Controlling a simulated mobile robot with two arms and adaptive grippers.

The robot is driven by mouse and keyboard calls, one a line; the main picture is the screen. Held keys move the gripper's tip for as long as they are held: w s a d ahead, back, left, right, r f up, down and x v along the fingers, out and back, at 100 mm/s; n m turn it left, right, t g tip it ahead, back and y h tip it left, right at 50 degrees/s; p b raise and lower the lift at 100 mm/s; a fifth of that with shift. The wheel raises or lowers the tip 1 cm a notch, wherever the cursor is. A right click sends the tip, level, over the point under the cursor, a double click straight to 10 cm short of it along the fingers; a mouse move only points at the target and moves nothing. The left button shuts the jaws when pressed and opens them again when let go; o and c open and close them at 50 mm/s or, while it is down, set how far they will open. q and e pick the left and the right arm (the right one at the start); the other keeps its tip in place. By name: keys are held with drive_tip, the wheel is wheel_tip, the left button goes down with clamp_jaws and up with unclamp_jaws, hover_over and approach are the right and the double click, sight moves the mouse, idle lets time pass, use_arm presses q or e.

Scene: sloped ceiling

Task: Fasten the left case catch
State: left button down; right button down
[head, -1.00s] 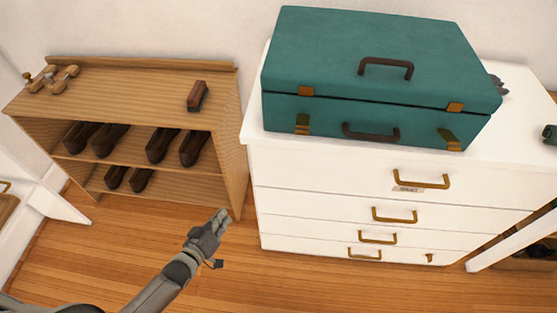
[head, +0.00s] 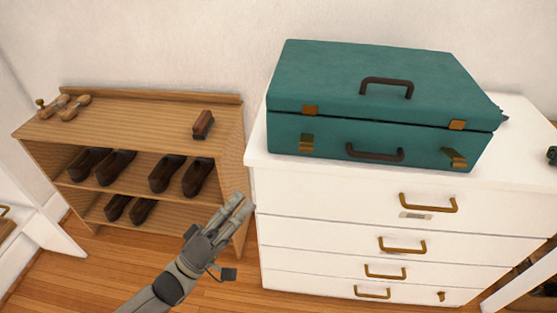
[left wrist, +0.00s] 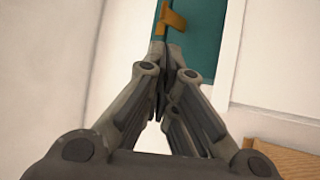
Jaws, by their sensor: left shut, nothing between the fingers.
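A teal case (head: 375,85) lies with its lid down on the white drawer unit. The left case catch has a brass plate (head: 310,110) on the lid and a brass lower part (head: 306,143) on the base, with a gap between them. In the left wrist view a brass catch piece (left wrist: 172,20) shows against the teal case (left wrist: 203,50), beyond the fingertips. My left gripper (head: 240,204) is shut and empty, in front of the drawer unit's left edge, lower than the case and apart from it. Its fingers (left wrist: 164,50) meet in the left wrist view. My right gripper is out of view.
The white drawer unit (head: 330,188) has brass handles on its front. A wooden shelf (head: 130,112) with dark shoes and a brush (head: 203,124) stands to the left. A second catch (head: 456,158) and a dark handle (head: 374,153) are on the case front.

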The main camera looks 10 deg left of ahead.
use_arm(q)
drive_tip(key=p, duration=0.3)
approach(307, 143)
drive_tip(key=w+r, duration=0.2)
drive_tip(key=w, duration=0.2)
drive_tip(key=shift+w+d+r, duration=0.25)
drive_tip(key=shift+d+r, duration=0.05)
drive_tip(key=shift+d, duration=0.1)
drive_tip(key=shift+r+p, duration=0.1)
drive_tip(key=shift+p, duration=0.2)
drive_tip(key=w+r+n+y+p, duration=0.1)
drive_tip(key=r+p, duration=0.1)
drive_tip(key=p, duration=0.2)
drive_tip(key=w+r+n+g+y+p, duration=0.1)
drive_tip(key=r+p, duration=0.1)
drive_tip(key=p, duration=0.1)
drive_tip(key=w+r+n+y+p, duration=0.1)
drive_tip(key=w+r+p, duration=0.1)
drive_tip(key=p, duration=0.2)
drive_tip(key=shift+r+n+g+y+p, duration=0.3)
drive_tip(key=shift+n+p, duration=0.05)
drive_tip(key=shift+n, duration=0.05)
drive_tip(key=shift+r, duration=0.1)
